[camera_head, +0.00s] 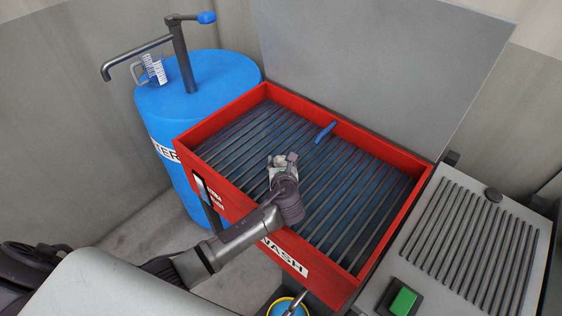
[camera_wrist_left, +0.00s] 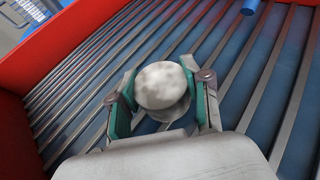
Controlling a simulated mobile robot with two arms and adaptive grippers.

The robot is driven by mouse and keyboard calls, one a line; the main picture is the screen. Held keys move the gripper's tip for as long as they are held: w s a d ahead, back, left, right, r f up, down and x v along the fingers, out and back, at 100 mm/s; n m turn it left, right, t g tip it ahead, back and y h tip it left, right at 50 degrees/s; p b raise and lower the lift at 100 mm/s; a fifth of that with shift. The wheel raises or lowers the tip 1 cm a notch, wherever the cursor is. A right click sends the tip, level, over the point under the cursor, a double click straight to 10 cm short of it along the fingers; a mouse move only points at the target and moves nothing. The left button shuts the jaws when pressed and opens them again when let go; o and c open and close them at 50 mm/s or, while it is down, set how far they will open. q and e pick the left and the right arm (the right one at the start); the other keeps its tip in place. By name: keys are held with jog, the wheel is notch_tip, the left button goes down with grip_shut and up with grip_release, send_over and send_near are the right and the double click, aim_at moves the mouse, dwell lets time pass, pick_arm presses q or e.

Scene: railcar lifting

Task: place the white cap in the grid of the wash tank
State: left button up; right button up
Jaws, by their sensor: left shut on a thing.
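The wash tank (camera_head: 196,166) is a red open box with a grid of dark parallel bars (camera_head: 232,138) inside. My left gripper (camera_head: 283,160) is over the grid, left of its middle. In the left wrist view my left gripper (camera_wrist_left: 163,98) is shut on a round white cap (camera_wrist_left: 162,84) with grey smudges, held between its green-lined fingers. The bars (camera_wrist_left: 92,85) show behind and around the cap. I cannot tell whether the cap touches the bars. In the head view the cap is mostly hidden by the gripper. My right gripper is not in view.
A blue piece (camera_head: 326,131) lies on the grid near the back; it also shows in the left wrist view (camera_wrist_left: 250,6). The grey lid (camera_head: 385,65) stands raised behind. A blue barrel (camera_head: 205,85) with a pump stands at left, a ribbed grey bench (camera_head: 470,245) at right.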

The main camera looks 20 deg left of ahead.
pick_arm(q)
jog(key=o, duration=0.9)
jog(key=shift+r, duration=0.1)
jog(key=v, duration=1.2)
